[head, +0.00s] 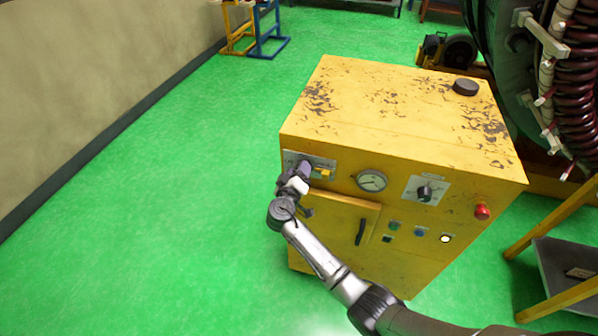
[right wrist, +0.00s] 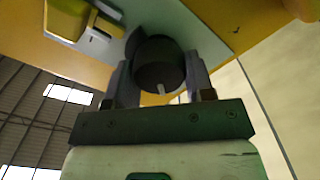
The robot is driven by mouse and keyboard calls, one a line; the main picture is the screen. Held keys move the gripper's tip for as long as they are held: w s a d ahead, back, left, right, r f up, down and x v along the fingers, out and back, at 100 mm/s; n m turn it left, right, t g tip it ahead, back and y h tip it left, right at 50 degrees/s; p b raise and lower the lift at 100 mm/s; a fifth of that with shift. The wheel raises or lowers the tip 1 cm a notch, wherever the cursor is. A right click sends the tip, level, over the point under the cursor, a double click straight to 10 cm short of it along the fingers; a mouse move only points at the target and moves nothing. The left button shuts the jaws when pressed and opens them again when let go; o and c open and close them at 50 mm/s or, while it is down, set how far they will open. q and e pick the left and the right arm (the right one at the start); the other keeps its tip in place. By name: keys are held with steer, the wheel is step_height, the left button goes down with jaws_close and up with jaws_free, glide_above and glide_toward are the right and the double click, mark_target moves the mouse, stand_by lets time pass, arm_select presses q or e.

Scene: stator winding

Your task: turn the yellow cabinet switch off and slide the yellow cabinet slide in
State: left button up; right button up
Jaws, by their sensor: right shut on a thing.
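The yellow cabinet (head: 400,110) stands on the green floor with its front panel towards me. At the upper left of its front is a grey plate (head: 331,164) with a small yellow block (head: 325,173), probably the slide. My right gripper (head: 303,170) is at this plate, left of the yellow block. In the right wrist view, my right gripper (right wrist: 160,85) is shut on a dark round knob (right wrist: 158,58), a finger on each side. The yellow block (right wrist: 67,17) shows beside it, apart from the fingers. A black rotary switch (head: 425,193) sits further right. My left gripper is not in view.
The front also carries a round gauge (head: 372,181), a red button (head: 482,212), several small buttons and a door with a black handle (head: 361,232). A black cap (head: 466,87) is on top. The floor left of the cabinet is clear.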

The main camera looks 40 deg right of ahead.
steer(key=n+p, duration=0.1)
steer(key=n, duration=0.3)
steer(key=shift+n, duration=0.3)
steer(key=shift+n+p, duration=0.7)
steer(key=shift+n, duration=1.3)
steer(key=shift+f, duration=0.1)
steer(key=o, duration=0.8)
steer(key=shift+a, duration=0.1)
steer(key=shift+o, duration=0.6)
